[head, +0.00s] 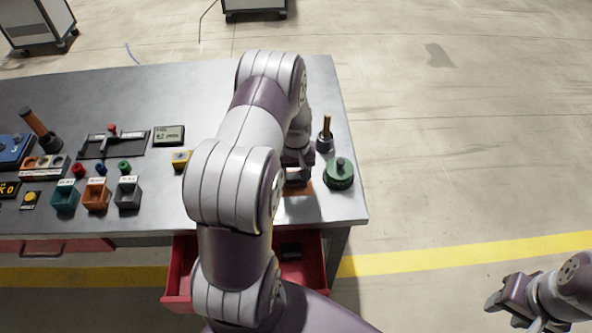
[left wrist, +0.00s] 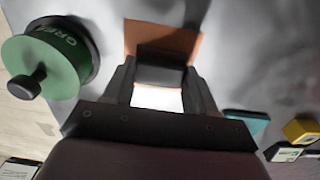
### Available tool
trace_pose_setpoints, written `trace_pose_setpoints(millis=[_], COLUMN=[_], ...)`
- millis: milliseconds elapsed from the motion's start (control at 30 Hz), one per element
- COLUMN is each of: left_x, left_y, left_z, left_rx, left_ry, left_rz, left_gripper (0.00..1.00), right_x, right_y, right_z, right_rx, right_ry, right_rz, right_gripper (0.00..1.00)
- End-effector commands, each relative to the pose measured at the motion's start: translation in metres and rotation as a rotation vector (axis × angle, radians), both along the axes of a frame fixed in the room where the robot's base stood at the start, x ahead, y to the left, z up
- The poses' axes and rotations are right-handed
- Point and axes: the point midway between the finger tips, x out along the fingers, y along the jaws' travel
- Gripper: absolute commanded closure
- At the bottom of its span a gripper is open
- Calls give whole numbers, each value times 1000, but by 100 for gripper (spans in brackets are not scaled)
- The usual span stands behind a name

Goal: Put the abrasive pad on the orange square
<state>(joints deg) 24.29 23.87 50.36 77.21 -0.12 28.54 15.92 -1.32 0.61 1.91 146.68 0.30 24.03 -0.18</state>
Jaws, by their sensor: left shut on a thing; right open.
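My left gripper (head: 298,176) is over the right end of the metal table, largely hidden by my own arm in the head view. In the left wrist view, my left gripper (left wrist: 158,82) is shut on a dark block, the abrasive pad (left wrist: 163,74). The orange square (left wrist: 188,42) lies beneath and just beyond the pad, partly covered by it. A strip of the orange square (head: 300,188) shows below the gripper in the head view. I cannot tell whether the pad touches it. My right gripper (head: 507,300) is open and empty, off the table at lower right.
A green round knobbed piece (head: 340,176) stands close right of the left gripper, with an orange-handled tool (head: 325,134) behind it. A teal piece (left wrist: 248,122) and a yellow block (head: 181,159) lie left. A red drawer (head: 178,284) stands open below the table.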

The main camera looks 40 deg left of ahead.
Motion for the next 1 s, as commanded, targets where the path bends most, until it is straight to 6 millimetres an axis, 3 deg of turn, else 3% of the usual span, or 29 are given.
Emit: trace_pose_setpoints(millis=[333, 367, 433, 800, 1000], left_x=[0, 0, 0, 1, 2], left_y=[0, 0, 0, 0, 0], left_z=[-5, -5, -4, 5, 54], left_rx=[1, 1, 1, 2, 3], left_ry=[-1, -1, -1, -4, -8], left_rz=[0, 0, 0, 0, 0], left_gripper=[75, 40, 18, 18, 18], right_x=[0, 0, 0, 0, 0], right_y=[0, 0, 0, 0, 0], right_z=[-3, -3, -2, 0, -4], right_rx=[0, 0, 0, 0, 0], right_ry=[0, 0, 0, 0, 0], right_rz=[0, 0, 0, 0, 0], right_gripper=[57, 57, 57, 57, 57])
